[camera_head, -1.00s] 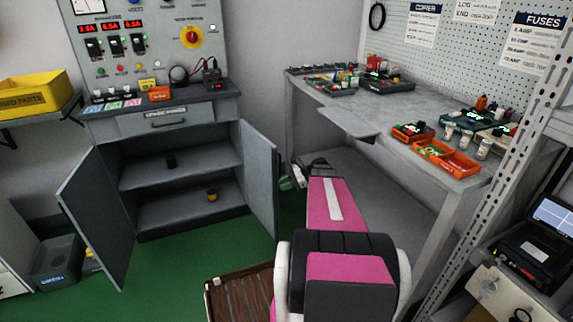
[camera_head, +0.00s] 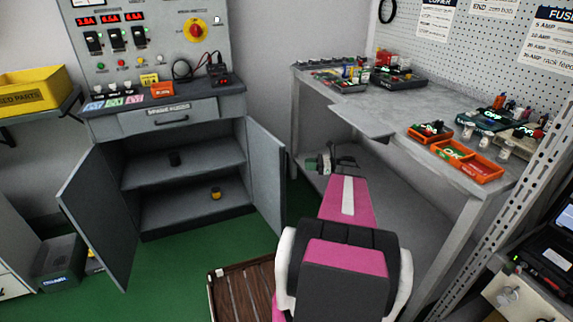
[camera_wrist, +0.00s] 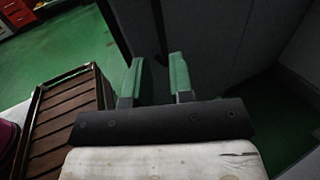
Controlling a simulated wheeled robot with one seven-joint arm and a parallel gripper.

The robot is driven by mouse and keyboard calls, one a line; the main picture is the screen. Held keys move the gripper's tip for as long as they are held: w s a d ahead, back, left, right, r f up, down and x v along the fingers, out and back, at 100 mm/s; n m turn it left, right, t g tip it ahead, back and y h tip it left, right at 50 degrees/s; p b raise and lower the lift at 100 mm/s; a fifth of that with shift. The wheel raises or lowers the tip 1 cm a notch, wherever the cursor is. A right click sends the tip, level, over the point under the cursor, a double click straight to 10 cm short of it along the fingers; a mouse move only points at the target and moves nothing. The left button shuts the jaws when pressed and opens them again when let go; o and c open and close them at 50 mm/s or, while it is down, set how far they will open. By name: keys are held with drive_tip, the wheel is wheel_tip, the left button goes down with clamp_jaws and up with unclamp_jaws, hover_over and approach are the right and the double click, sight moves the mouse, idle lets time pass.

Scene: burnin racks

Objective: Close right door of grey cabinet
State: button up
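The grey cabinet (camera_head: 160,222) stands at the left with both doors open. Its right door (camera_head: 266,180) stands swung out from the right side of the opening. Its left door (camera_head: 98,222) is swung wide out to the left. My gripper (camera_head: 316,163) is to the right of the right door, on its outer side, with a small gap showing between them. In the wrist view, my gripper's two green fingers (camera_wrist: 156,76) are apart with nothing between them. A dark grey panel lies beyond them; I cannot tell for sure whether it is the right door.
A grey workbench (camera_head: 375,118) with trays on it stands to the right of my gripper. Green floor between crate and cabinet is clear.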

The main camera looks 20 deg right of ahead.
drive_tip(key=x, duration=1)
drive_tip(key=shift+s, duration=0.1)
clamp_jaws()
